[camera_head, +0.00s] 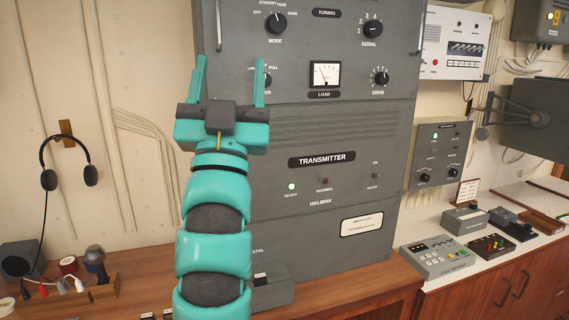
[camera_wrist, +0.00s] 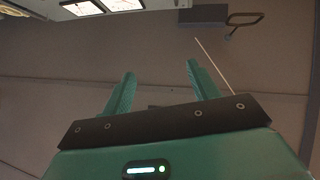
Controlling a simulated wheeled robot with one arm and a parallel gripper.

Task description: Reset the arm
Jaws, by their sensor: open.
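My gripper (camera_head: 230,82) is raised in front of the grey transmitter cabinet (camera_head: 300,222), its two teal fingers pointing up and spread apart with nothing between them. In the head view it overlaps the upper left part of the cabinet, left of the load meter (camera_head: 324,74). My teal arm rises below it and hides part of the cabinet's left side. In the wrist view the open fingers (camera_wrist: 160,80) point toward a plain grey-brown surface. Whether the fingers touch anything cannot be told, but no contact shows.
A wooden desk (camera_head: 345,286) runs below the cabinet. A headset (camera_head: 66,164) hangs on the left wall. A keypad box (camera_head: 436,257) and other devices stand on the right counter. A grey control box (camera_head: 440,152) is on the right wall. Open space shows left of my arm.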

